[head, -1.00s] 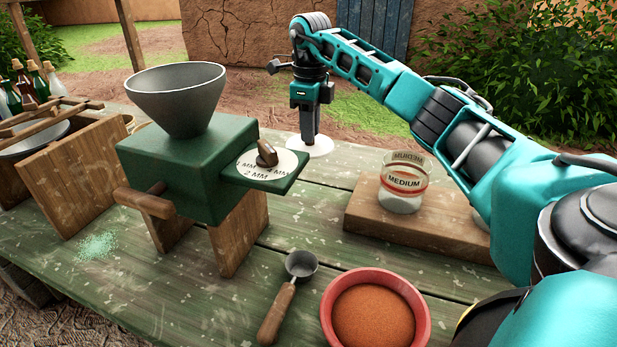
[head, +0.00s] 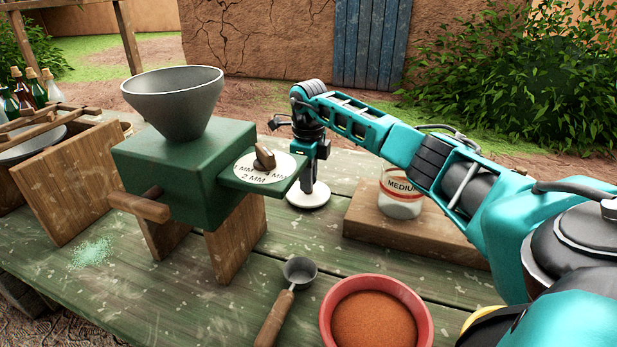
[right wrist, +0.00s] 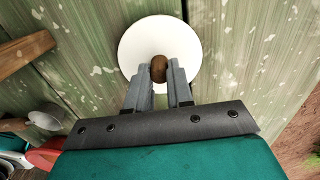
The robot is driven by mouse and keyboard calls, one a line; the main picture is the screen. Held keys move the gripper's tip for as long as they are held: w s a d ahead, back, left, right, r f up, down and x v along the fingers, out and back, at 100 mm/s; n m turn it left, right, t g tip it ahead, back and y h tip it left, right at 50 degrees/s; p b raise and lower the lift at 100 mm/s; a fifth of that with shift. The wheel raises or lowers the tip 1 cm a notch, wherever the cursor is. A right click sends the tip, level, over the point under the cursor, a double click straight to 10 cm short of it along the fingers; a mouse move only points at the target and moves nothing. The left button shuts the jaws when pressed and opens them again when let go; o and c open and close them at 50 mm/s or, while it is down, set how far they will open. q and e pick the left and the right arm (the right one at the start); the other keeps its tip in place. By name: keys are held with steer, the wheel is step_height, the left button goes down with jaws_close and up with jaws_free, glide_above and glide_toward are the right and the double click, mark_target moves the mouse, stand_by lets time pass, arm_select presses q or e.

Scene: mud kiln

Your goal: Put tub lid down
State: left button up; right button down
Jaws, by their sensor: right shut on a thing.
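The tub lid (head: 308,196) is a white disc with a small brown knob. In the head view it is behind the green mill's dial, close over or on the green table. In the right wrist view the lid (right wrist: 140,45) lies flat below my gripper, its knob between the fingers. My right gripper (head: 308,180) points straight down and is shut on the lid's knob; its fingers also show in the right wrist view (right wrist: 159,75). Whether the lid touches the table I cannot tell. My left gripper is not in view.
A green mill (head: 185,170) with a grey funnel stands left of the lid. A wooden board (head: 415,228) with a glass jar (head: 401,195) labelled MEDIUM is to the right. A scoop (head: 290,290) and a red bowl (head: 420,305) of brown powder lie in front. Bare table surrounds the lid.

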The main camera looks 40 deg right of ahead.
steer(key=shift+f, duration=0.1)
steer(key=c, duration=1)
jaws_free()
step_height(320, 180, up, 12)
steer(key=p, duration=0.1)
steer(key=shift+p, duration=0.35)
